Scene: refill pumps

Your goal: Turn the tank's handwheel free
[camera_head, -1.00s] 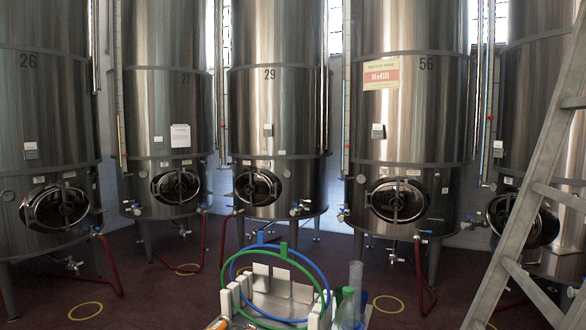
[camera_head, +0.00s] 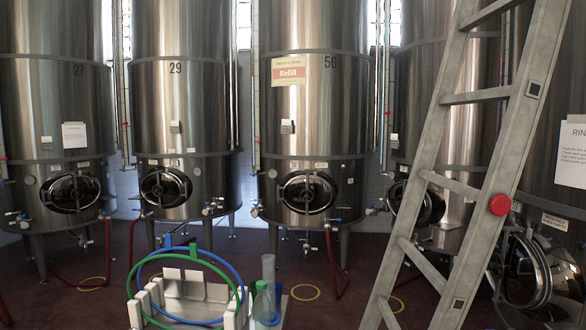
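Several steel tanks stand in a row. Tank 56 (camera_head: 313,120) has a red and cream "Refill" sign (camera_head: 289,70) and a round hatch low on its front with a spoked handwheel (camera_head: 307,192). Tank 29 (camera_head: 188,110) has a similar hatch wheel (camera_head: 165,187), and so does tank 27 (camera_head: 74,192). Two more hatches show at the right, one partly behind the ladder and one on the nearest tank (camera_head: 526,268). I cannot tell from here whether any wheel is tight or loose. Neither of my grippers is in view.
A grey ladder (camera_head: 478,195) with a red knob leans across the right. A cart (camera_head: 205,290) with green and blue hoops and bottles (camera_head: 265,303) stands at the front centre. Red hoses (camera_head: 332,262) and yellow rings (camera_head: 305,292) lie on the dark red floor.

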